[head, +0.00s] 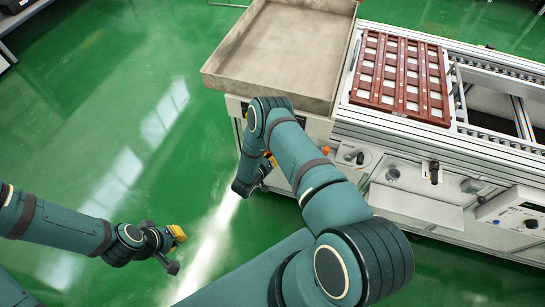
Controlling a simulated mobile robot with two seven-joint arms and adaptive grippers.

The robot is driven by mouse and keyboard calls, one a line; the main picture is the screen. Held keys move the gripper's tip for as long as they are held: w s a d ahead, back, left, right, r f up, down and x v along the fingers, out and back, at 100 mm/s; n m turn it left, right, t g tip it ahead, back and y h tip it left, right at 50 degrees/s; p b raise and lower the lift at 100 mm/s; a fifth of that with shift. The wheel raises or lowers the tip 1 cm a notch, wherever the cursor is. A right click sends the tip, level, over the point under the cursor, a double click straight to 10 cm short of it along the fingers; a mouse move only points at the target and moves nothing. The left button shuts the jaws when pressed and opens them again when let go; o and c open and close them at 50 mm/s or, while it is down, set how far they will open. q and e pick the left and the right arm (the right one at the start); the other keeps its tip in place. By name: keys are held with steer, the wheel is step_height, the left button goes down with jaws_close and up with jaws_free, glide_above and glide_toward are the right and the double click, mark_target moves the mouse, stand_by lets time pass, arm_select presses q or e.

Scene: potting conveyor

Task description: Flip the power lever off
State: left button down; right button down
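The front panel of the conveyor (405,160) carries several controls, and I cannot tell for certain which is the power lever. My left gripper (177,250) is open and empty over the green floor, well left of the conveyor. My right arm reaches up and bends down in front of the metal tray's cabinet.
A grey metal tray (232,76) stands at the conveyor's left end. A red-brown slotted pallet (441,118) lies on the rails. A white control box (512,208) with a dial juts out at the right. The green floor (90,120) at left is clear.

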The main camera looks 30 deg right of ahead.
steer(key=shift+d, duration=0.25)
steer(key=c, duration=0.9)
jaws_free()
steer(key=shift+a, duration=0.2)
steer(key=shift+s+a, duration=0.15)
steer(key=shift+a, duration=0.15)
steer(key=v, duration=1.1)
steer(key=shift+r, duration=0.15)
